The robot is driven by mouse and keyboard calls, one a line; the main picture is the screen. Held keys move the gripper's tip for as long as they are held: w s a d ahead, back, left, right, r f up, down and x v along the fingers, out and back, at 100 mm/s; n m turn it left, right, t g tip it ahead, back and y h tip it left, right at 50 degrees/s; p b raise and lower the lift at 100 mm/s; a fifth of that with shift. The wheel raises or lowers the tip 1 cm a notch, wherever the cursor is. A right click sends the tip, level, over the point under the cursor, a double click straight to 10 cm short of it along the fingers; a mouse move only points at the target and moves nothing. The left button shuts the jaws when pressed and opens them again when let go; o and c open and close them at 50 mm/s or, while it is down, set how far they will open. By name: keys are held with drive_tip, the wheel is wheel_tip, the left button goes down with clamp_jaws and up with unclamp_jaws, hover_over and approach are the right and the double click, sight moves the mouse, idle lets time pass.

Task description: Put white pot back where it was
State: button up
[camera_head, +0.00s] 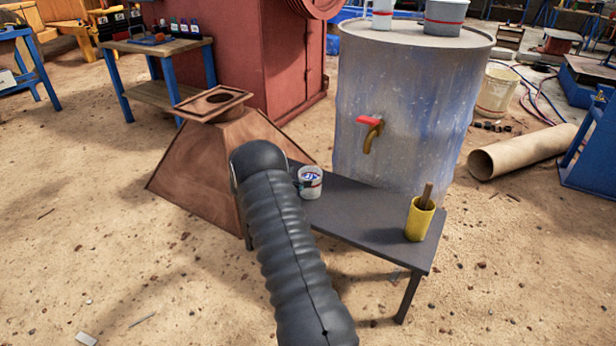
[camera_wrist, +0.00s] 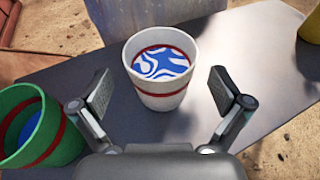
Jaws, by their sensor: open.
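The white pot (camera_head: 312,190) with a red band stands upright on the dark bench (camera_head: 370,222), just right of my arm. In the wrist view the white pot (camera_wrist: 160,98) shows blue and white swirled contents. My gripper (camera_wrist: 159,84) is open, with one finger on each side of the pot and a visible gap on both sides. I cannot tell how far the fingertips reach along the pot. In the head view my arm hides the gripper.
A green pot (camera_wrist: 42,130) with a red band is close to my left finger. A yellow pot (camera_head: 420,220) holding a brown handle-like object stands at the bench's right end. A big metal barrel (camera_head: 410,110) stands behind the bench. A rusty hopper (camera_head: 200,165) is at left.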

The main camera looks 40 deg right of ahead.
drive_tip(key=v, duration=0.7)
drive_tip(key=s+a+r+m+y, duration=0.3)
drive_tip(key=s+a+r+m, duration=0.2)
drive_tip(key=s+a+r, duration=0.3)
drive_tip(key=s+a+r+m+y, duration=0.3)
drive_tip(key=s+a+r+m, duration=0.15)
drive_tip(key=s+r, duration=0.55)
drive_tip(key=s+a+r+m+t+y, duration=0.2)
drive_tip(key=s+a+m+t+y, duration=0.1)
drive_tip(key=s+a, duration=0.6)
drive_tip(key=s+a+r+m+t+y, duration=0.2)
drive_tip(key=s+a+m+y, duration=0.3)
drive_tip(key=s+a, duration=0.5)
drive_tip(key=shift+s+a+t+y, duration=0.15)
drive_tip(key=shift+s+t+y, duration=0.2)
drive_tip(key=shift+s, duration=1.7)
